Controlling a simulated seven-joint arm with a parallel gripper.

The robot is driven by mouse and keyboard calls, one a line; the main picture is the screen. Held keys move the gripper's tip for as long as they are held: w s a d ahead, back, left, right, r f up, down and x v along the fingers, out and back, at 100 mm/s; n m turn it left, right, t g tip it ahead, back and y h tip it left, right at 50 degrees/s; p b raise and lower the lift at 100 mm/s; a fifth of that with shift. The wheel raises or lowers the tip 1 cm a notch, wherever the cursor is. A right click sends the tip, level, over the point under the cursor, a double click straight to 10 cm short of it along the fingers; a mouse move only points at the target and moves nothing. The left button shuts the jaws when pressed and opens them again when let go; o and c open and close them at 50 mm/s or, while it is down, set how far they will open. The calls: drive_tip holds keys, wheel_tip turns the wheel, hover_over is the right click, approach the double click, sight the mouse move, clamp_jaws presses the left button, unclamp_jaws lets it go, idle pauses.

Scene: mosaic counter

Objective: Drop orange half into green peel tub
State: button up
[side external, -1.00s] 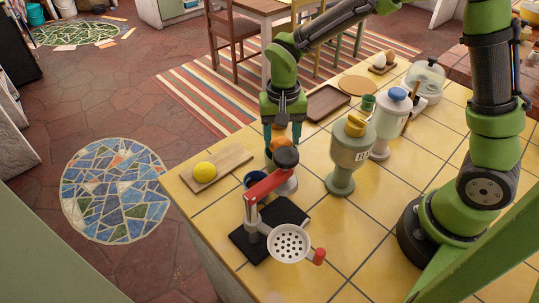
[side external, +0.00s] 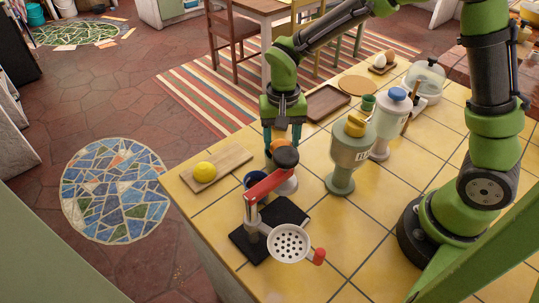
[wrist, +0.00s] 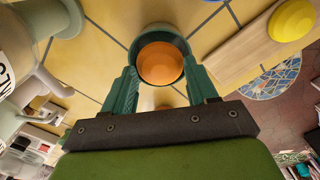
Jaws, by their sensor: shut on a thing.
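My gripper (wrist: 163,88) has teal fingers closed on the sides of an orange half (wrist: 160,63), its rounded side showing. In the wrist view a dark green round tub (wrist: 158,31) rims the orange half, which lies within its outline; I cannot tell the height gap. In the side external view my gripper (side external: 283,141) points down behind the juice press, with a strip of the orange half (side external: 275,146) showing between the fingers. The tub is not clearly seen there, as the press stands in front.
The juice press (side external: 270,187), with red lever and dark knob, stands close in front of my gripper. A lemon (side external: 205,172) lies on a wooden board (side external: 233,158) to the left. A grey-green blender (side external: 348,160) stands right.

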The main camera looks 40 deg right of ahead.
drive_tip(key=o, duration=1.2)
drive_tip(key=shift+c, duration=0.2)
drive_tip(key=shift+r, duration=0.1)
drive_tip(key=shift+r, duration=3.45)
